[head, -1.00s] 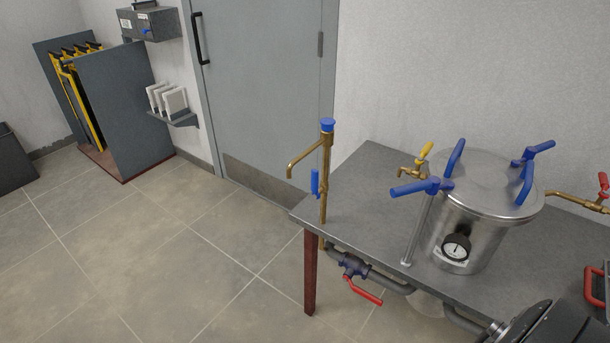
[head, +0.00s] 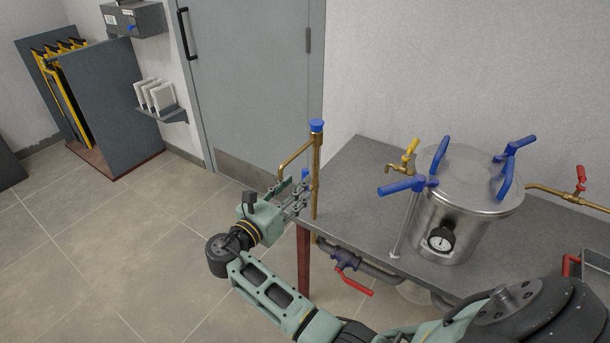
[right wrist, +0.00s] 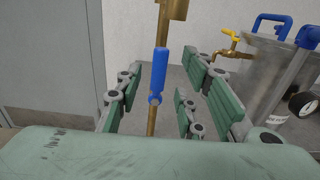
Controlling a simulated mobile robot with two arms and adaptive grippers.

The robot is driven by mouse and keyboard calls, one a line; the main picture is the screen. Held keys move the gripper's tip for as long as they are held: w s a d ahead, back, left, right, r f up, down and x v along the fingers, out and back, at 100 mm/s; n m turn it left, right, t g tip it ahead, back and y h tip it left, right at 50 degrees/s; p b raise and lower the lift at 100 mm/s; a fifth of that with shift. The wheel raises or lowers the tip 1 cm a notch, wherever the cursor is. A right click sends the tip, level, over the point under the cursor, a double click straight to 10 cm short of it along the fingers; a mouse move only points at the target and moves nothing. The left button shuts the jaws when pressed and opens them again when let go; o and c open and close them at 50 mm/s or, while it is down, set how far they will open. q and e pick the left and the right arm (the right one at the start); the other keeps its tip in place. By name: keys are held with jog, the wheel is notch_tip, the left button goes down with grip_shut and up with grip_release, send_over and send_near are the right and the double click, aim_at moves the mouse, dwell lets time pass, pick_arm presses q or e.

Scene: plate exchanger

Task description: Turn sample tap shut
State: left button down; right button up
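A tall brass standpipe (head: 316,165) with a blue cap and a bent spout rises at the table's left corner. Its blue lever (right wrist: 160,72) hangs straight down along the pipe in the right wrist view; in the head view only a bit of the lever (head: 305,174) shows behind my fingers. My right gripper (head: 297,195) is at the lever from the left. In the right wrist view its green fingers are apart, with the lever between them and a gap on each side. My left gripper is not in view. I cannot tell for sure which tap is the sample tap.
A steel vessel (head: 462,212) with blue clamp handles and a gauge stands on the grey table (head: 365,180). A yellow-handled tap (head: 408,155) and a red-handled tap (head: 580,180) are beside it. A red-handled valve (head: 350,280) sits below the table edge. Floor at left is clear.

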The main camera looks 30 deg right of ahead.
jog(key=x, duration=0.5)
jog(key=shift+w+d+p, duration=0.1)
jog(key=shift+d+p, duration=0.15)
jog(key=shift+p, duration=0.05)
grip_shut()
